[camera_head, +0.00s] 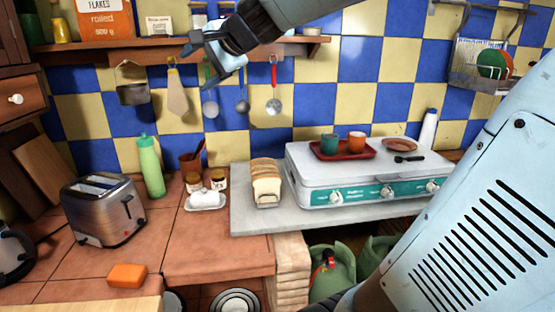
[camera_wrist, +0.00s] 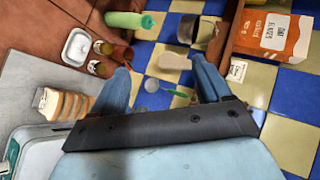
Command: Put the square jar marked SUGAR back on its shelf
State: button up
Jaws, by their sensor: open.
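A small white square container (camera_head: 158,25) with dark lettering stands on the wall shelf (camera_head: 110,44), right of the orange oats carton. It also shows in the wrist view (camera_wrist: 236,70), right of my fingers. Its lettering is too small to read, so I cannot tell whether it is the SUGAR jar. My gripper (camera_head: 205,62) is in front of the shelf, to the right of that container. In the wrist view my gripper (camera_wrist: 160,63) is open, with nothing between its fingers. My arm partly hides the shelf and the jars behind it.
The orange oats carton (camera_head: 104,18) stands on the shelf. Utensils, including a red-handled ladle (camera_head: 273,105), hang below it. The counter holds a toaster (camera_head: 103,208), green bottle (camera_head: 150,166), sliced bread (camera_head: 266,183) and a stove (camera_head: 365,180). The front tiles are mostly clear.

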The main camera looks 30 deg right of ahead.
jog(key=s+d+f+n+g+h, duration=0.2)
jog(key=s+d+f+n+h, duration=0.1)
jog(key=s+f, duration=0.6)
jog(key=s+d+f+n+g+h, duration=0.3)
jog(key=s+d+f+n, duration=0.2)
jog(key=s, duration=0.7)
notch_tip(320, 180, down, 4)
jog(key=shift+s+r+n, duration=0.1)
jog(key=shift+s+n, duration=0.05)
jog(key=shift+n, duration=0.95)
